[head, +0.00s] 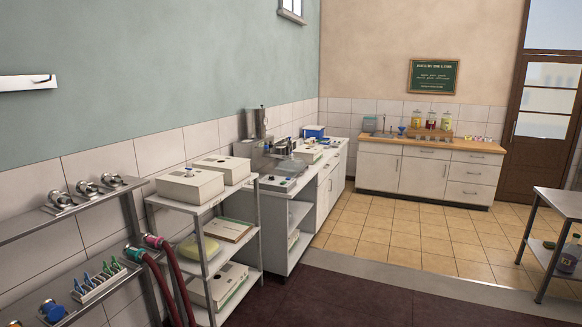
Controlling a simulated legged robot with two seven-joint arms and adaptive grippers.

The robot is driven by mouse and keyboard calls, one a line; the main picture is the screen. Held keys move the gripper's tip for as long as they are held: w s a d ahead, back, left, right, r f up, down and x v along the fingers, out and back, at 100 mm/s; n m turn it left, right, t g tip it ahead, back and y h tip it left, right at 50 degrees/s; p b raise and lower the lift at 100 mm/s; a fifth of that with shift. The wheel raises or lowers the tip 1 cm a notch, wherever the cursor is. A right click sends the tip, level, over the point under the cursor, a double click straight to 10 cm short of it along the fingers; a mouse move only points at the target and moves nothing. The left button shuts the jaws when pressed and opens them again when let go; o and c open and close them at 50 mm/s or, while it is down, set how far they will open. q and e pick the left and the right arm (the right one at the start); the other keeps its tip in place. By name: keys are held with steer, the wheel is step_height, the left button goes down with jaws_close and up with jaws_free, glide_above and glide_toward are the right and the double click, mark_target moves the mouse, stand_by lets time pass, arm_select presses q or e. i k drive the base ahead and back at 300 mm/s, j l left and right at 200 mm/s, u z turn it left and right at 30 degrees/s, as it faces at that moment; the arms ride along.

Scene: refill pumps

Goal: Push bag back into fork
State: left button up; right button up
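A pale yellow-green, soft-looking item (200,249) lies on the middle shelf of the metal rack at the left. It may be a bag, but I cannot tell for sure. I cannot pick out a fork in this view. Neither of my grippers is in view.
The metal rack (258,222) holds white boxes (189,186). A steel table (562,203) stands at the right. The dark floor (345,298) in the middle is clear.

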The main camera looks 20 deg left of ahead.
mark_target(293, 165)
steer(key=i+u, duration=0.25)
steer(key=i, duration=3.8)
steer(key=i+u, duration=0.15)
steer(key=i, duration=0.35)
steer(key=i+l+u, duration=0.15)
steer(key=i, duration=0.4)
steer(key=i+l+u, duration=0.2)
steer(key=i, duration=0.3)
steer(key=i+l+u, duration=0.15)
steer(key=i, duration=0.35)
